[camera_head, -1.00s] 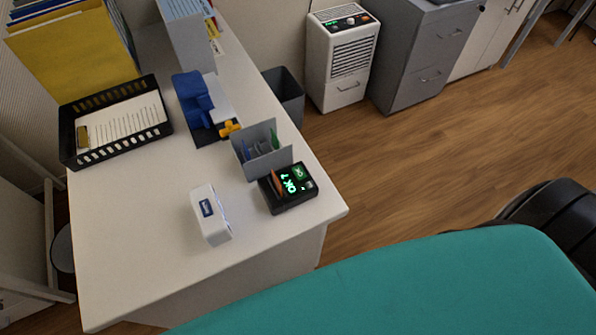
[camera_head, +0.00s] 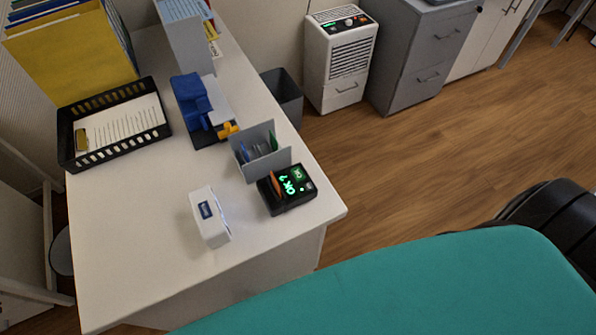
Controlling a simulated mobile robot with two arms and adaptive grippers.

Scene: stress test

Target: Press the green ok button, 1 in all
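A small black device (camera_head: 272,203) lies on the white desk near its right front corner. Its display (camera_head: 290,185) glows with green text that seems to read "OK?". A small green button (camera_head: 298,174) sits on its top face at the far right, and a smaller grey key is beside it. An orange-brown strip stands at the device's left side. Neither of my grippers is in view.
A grey pen holder (camera_head: 262,166) stands right behind the device. A white box-like item (camera_head: 209,217) lies to its left. A blue device (camera_head: 196,101) and a black tray (camera_head: 75,160) are farther back. The desk's front is bare. A teal surface (camera_head: 430,285) fills the lower right.

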